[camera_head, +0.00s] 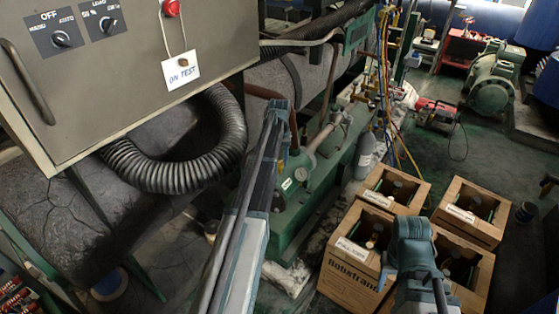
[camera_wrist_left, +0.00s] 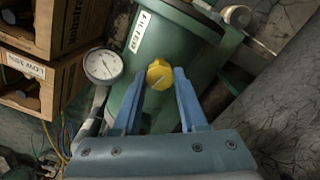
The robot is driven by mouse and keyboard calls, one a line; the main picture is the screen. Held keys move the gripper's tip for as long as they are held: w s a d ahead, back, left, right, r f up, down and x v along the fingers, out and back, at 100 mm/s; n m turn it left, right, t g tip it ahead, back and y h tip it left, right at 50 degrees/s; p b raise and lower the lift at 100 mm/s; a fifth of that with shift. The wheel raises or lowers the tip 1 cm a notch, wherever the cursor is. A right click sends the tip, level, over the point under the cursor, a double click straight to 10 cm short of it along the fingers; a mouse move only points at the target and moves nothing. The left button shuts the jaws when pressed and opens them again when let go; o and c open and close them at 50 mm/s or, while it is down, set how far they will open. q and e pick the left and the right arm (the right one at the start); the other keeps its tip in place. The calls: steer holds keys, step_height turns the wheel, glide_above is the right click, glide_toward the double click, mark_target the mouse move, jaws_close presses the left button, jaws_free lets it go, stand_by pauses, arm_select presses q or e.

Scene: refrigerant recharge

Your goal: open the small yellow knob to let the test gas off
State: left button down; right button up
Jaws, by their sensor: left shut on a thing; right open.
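A small yellow knob (camera_wrist_left: 158,80) sits in front of the green filter housing (camera_wrist_left: 180,50) in the left wrist view. My left gripper (camera_wrist_left: 160,72) has its two blue fingers on either side of the knob and is shut on it. In the head view my left gripper (camera_head: 277,112) reaches up to the green pipework, and the knob cannot be made out there.
A round gauge (camera_wrist_left: 103,66) stands just left of the knob. A grey control box (camera_head: 120,75) with an "ON TEST" tag (camera_head: 181,70) overhangs at the left, above a ribbed hose (camera_head: 185,165). Cardboard boxes (camera_head: 345,284) with bottles stand at the right. Coloured hoses (camera_head: 385,70) hang behind.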

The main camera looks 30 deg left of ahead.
mark_target(280, 162)
stand_by(0.4)
arm_select(q)
steer(key=shift+c, duration=2.2)
jaws_free()
steer(key=shift+r, duration=0.1)
step_height(280, 162, up, 14)
steer(key=p, duration=1.4)
steer(key=shift+f, duration=0.2)
